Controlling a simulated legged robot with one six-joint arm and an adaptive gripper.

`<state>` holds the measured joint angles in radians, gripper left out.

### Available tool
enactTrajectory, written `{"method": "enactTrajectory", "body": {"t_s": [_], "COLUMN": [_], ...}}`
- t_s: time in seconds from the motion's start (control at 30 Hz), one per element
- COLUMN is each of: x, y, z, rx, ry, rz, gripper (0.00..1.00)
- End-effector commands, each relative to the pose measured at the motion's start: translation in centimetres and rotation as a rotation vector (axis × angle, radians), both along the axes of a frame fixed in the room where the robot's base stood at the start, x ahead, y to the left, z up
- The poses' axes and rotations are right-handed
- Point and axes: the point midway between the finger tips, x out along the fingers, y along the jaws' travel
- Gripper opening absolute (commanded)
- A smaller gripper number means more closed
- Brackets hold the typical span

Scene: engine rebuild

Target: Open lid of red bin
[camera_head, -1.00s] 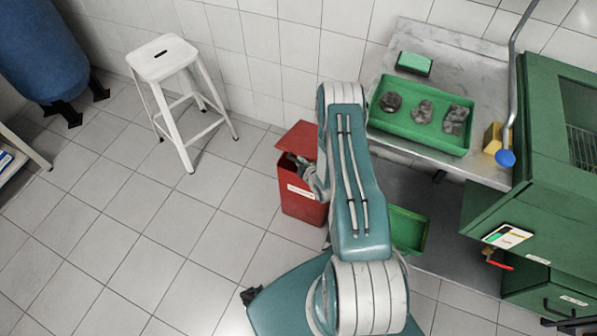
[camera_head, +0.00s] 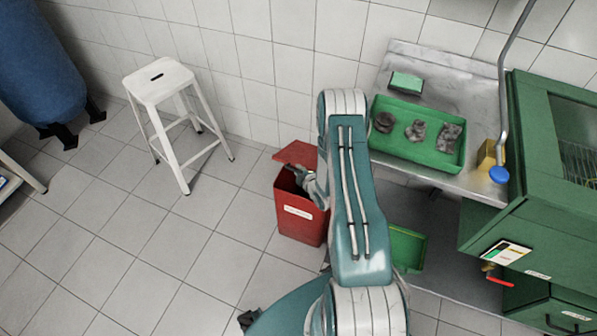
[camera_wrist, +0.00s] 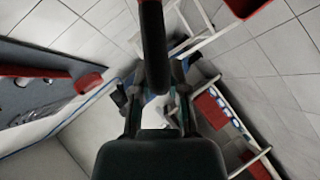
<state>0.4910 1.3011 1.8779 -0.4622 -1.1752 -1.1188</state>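The red bin (camera_head: 297,223) stands on the tiled floor in the head view, left of my arm, with a white label on its front. Its red lid (camera_head: 295,152) is tilted up at the back, and part of the dark opening shows beneath it. My gripper (camera_head: 293,170) is at the opening, just below the raised lid. I cannot tell whether it touches the lid. Its fingers are small and partly hidden by my arm in the head view. In the wrist view my gripper (camera_wrist: 157,95) is seen from behind, and its opening is unclear.
A white stool (camera_head: 160,82) stands left of the bin. Right of my arm is a bench with a green tray (camera_head: 420,155) of dark parts. A green bin (camera_head: 407,249) sits below it, and a green machine (camera_head: 545,225) stands at far right.

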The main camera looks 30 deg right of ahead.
Motion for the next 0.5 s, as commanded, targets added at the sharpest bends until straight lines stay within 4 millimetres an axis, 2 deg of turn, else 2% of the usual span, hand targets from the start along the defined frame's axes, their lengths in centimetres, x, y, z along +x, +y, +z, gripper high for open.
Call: {"method": "enactTrajectory", "body": {"t_s": [0.37, 0.5], "x": [-0.02, 0.03], "y": [0.07, 0.06], "z": [0.05, 0.66], "rx": [0.0, -0.001], "ry": [-0.001, -0.003], "rz": [0.003, 0.004], "gripper": [0.51, 0.51]}}
